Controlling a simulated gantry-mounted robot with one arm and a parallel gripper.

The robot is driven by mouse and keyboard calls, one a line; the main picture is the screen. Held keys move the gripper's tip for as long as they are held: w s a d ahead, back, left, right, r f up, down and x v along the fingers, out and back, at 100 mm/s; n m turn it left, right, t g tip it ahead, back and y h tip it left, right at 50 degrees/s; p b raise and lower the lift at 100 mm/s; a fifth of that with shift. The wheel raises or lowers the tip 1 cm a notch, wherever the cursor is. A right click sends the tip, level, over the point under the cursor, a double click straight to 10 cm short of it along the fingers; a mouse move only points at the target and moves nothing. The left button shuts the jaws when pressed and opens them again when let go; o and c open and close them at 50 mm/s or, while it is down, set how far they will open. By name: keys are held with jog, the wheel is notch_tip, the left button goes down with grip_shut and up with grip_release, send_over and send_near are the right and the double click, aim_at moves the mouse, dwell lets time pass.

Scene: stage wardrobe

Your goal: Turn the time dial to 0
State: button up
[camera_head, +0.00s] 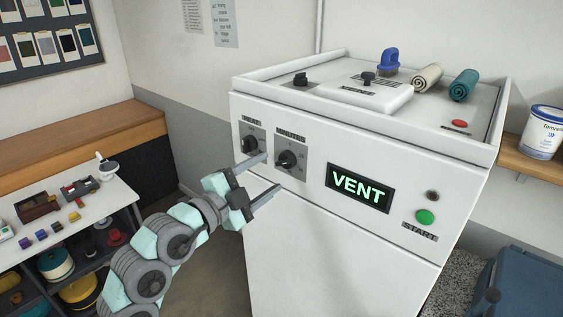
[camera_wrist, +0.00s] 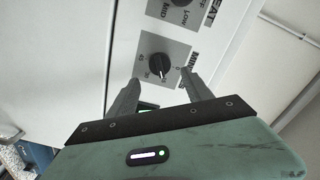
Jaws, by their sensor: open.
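The time dial (camera_head: 286,159) is a black knob on a grey plate marked MINUTES, on the front of a white machine. In the wrist view the dial (camera_wrist: 160,66) shows numbers around it, with a 0 on one side, and its white pointer line is turned toward the lower numbers side; the exact reading is too small to tell. My gripper (camera_head: 268,177) is open and empty in front of the panel. In the wrist view its two fingertips (camera_wrist: 161,80) lie on either side of the dial's lower edge, apart from the knob.
The HEAT dial (camera_head: 251,144) sits left of the time dial. A green VENT display (camera_head: 358,188) and a green START button (camera_head: 425,217) are to the right. A cluttered shelf table (camera_head: 70,228) stands at left.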

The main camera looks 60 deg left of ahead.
aim_at(282, 163)
jog(key=p+x, duration=0.1)
jog(key=x, duration=0.4)
jog(key=shift+w+a, duration=0.1)
jog(key=shift+w, duration=0.2)
jog(key=shift+c, duration=0.5)
grip_shut()
